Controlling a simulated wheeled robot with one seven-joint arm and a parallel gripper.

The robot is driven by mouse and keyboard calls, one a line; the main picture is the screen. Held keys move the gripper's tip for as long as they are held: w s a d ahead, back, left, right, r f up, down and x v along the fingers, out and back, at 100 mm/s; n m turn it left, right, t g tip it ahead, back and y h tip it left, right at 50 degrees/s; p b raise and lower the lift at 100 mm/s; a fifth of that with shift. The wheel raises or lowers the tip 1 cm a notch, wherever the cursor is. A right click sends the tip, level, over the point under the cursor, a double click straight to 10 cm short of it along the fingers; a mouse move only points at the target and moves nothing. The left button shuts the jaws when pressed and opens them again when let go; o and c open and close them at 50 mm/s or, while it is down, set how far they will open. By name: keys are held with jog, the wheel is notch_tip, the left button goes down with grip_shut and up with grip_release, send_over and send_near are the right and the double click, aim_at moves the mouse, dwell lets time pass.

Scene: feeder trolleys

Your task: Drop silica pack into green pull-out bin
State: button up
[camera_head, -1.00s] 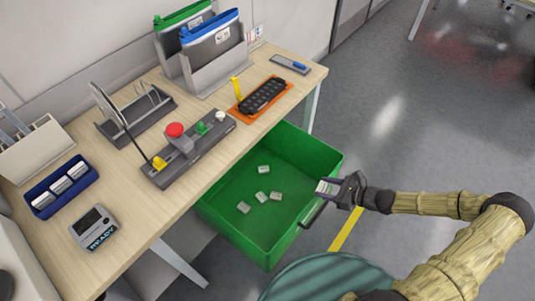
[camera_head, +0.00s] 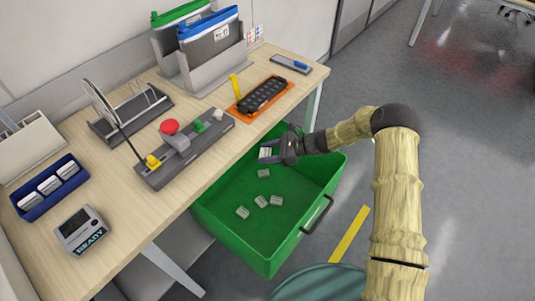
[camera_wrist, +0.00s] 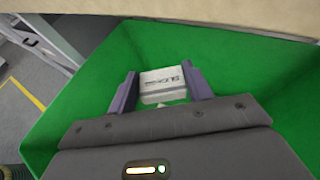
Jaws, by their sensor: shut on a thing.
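The green pull-out bin (camera_head: 215,203) stands open under the bench, with several small white packs (camera_head: 262,201) lying on its floor. My gripper (camera_head: 268,151) is over the back part of the bin, close to the bench edge. It is shut on a white silica pack (camera_wrist: 163,84). In the wrist view the pack sits between the two purple fingers of my gripper (camera_wrist: 161,90), with printed lettering on its face and the green bin walls around it. A bit of another white pack shows just below the held one.
The wooden bench (camera_head: 115,214) overhangs the back of the bin. The bin's dark handle (camera_head: 317,214) faces the floor.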

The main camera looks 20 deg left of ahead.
dwell(0.3)
notch_tip(320, 180, down, 6)
jog(key=b, duration=0.4)
dwell(0.3)
jog(key=o, duration=1)
jog(key=v, duration=1.7)
jog(key=shift+d, duration=0.2)
